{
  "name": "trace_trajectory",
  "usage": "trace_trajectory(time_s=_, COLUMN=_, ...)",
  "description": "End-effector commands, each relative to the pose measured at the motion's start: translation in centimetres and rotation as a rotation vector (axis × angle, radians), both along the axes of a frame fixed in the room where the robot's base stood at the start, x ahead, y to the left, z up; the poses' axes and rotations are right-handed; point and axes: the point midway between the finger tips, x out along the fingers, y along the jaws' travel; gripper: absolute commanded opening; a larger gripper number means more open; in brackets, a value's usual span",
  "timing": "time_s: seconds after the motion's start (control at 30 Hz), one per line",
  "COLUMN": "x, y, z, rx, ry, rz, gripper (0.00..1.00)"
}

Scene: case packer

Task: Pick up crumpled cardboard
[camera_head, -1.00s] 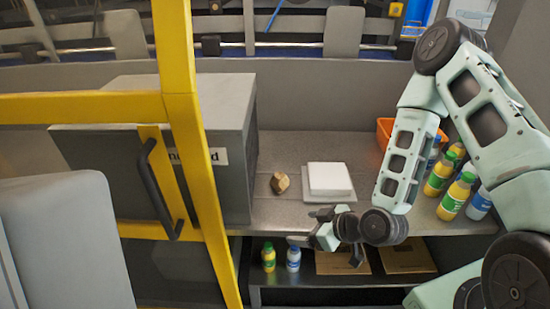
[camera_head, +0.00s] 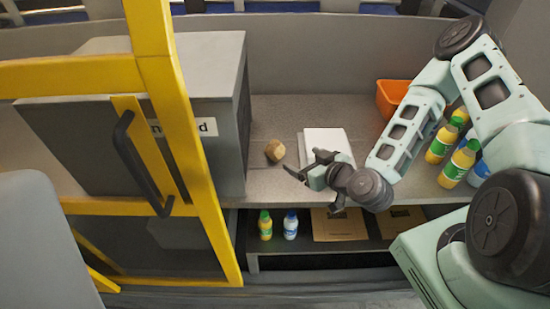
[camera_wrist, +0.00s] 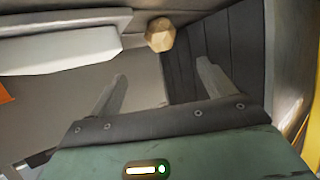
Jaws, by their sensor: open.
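The crumpled cardboard (camera_head: 275,151) is a small tan, faceted lump. It lies on the grey counter (camera_head: 268,183), between the grey box and the white block. In the wrist view the cardboard (camera_wrist: 160,35) shows at the top, beyond my fingertips and apart from them. My gripper (camera_head: 303,166) is open and empty, to the right of the cardboard and nearer the counter's front edge. Its two fingers also show in the wrist view (camera_wrist: 162,82), spread apart with nothing between them.
A white block (camera_head: 327,143) lies right of the cardboard. A grey box (camera_head: 215,120) and yellow frame (camera_head: 180,110) stand left. An orange bin (camera_head: 392,97) and several bottles (camera_head: 459,162) are at right. A lower shelf holds two small bottles (camera_head: 265,225) and flat brown cardboard (camera_head: 338,226).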

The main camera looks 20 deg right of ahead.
Motion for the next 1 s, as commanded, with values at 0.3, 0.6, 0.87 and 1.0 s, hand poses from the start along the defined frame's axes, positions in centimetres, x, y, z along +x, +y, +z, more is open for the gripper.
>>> trace_trajectory(time_s=0.3, x=2.6, y=0.7, z=-1.7, rx=0.000, ry=-0.002, rz=-0.002, gripper=0.82)
trace_trajectory(time_s=0.6, x=4.5, y=1.3, z=-2.5, rx=0.000, ry=-0.004, rz=-0.001, gripper=0.82)
trace_trajectory(time_s=0.87, x=5.8, y=1.7, z=-2.8, rx=0.000, ry=-0.001, rz=-0.001, gripper=0.82)
trace_trajectory(time_s=1.0, x=6.1, y=1.8, z=-2.7, rx=0.001, ry=0.000, rz=0.000, gripper=0.82)
